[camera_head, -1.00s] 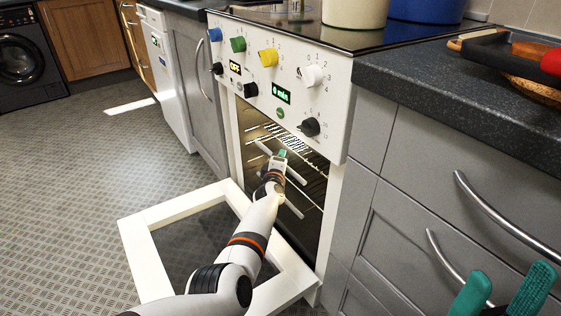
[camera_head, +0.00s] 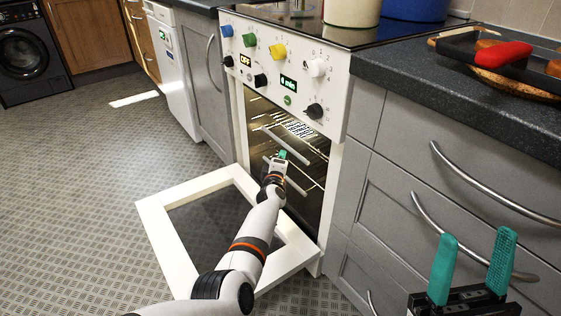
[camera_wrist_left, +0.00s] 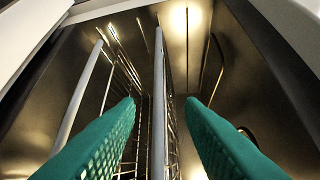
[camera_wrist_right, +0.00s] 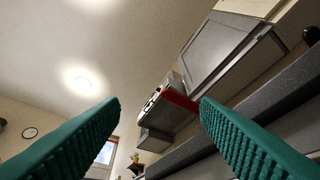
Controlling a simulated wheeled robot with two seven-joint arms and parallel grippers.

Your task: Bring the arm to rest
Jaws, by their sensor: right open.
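My left arm reaches into the open oven (camera_head: 290,150). Its gripper (camera_head: 282,156) shows small in the head view, with a green fingertip at the oven opening. In the left wrist view the left gripper (camera_wrist_left: 160,102) has its green fingers apart, with the oven's metal rack rails between and beyond them. I cannot tell whether they touch a rail. My right gripper (camera_head: 474,238) is at the lower right, fingers up and apart, in front of the grey drawers. In the right wrist view the right gripper (camera_wrist_right: 159,102) is open and empty, facing the ceiling.
The white-framed oven door (camera_head: 165,235) is folded down under my left arm. Grey drawers (camera_head: 440,180) with curved handles stand beside the oven. The floor at left is clear.

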